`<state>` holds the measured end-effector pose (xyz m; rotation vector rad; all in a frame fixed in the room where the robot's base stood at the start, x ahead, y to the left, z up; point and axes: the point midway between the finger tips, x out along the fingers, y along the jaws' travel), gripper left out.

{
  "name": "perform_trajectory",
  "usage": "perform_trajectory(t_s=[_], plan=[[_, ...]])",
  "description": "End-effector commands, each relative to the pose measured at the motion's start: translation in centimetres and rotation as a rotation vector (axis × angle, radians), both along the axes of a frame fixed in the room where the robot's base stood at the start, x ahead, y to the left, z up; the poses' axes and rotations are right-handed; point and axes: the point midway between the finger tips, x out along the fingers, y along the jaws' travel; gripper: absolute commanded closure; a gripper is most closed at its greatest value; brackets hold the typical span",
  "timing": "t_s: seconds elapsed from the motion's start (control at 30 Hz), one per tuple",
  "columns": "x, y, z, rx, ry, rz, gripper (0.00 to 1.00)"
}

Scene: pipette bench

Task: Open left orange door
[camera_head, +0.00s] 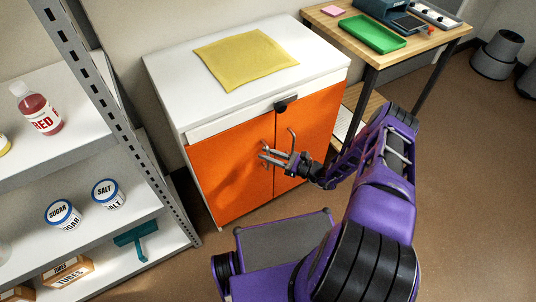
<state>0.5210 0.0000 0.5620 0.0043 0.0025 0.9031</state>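The left orange door (225,172) is on the front of a white cabinet (160,72) and looks shut. A metal bar handle stands near its right edge, partly hidden by my gripper. The right orange door (317,115) beside it also looks shut, with its own curved handle (293,138). My gripper (264,152) is in front of the left door, at its handle. The fingers look spread apart. I cannot tell whether they touch the handle.
A yellow cloth (245,60) lies on the cabinet top. A metal shelf (90,135) with jars and a bottle stands close on the left. A wooden table (335,37) with a green tray (372,34) stands at the right. Brown floor (470,170) is open at the right.

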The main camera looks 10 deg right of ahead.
Motion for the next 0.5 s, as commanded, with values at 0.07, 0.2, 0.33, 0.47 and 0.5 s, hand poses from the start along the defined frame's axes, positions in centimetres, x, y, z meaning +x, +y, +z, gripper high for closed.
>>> perform_trajectory(t_s=[0.07,0.2,0.33,0.47,0.5], plan=[[0.00,0.00,0.00,0.000,0.000,0.000,0.73],[-0.01,-0.02,0.00,0.000,0.000,0.000,0.85],[-0.01,-0.03,0.01,0.000,0.000,0.000,1.00],[-0.02,-0.04,0.01,0.000,0.000,0.000,1.00],[-0.02,-0.04,0.01,0.000,0.000,0.000,1.00]])
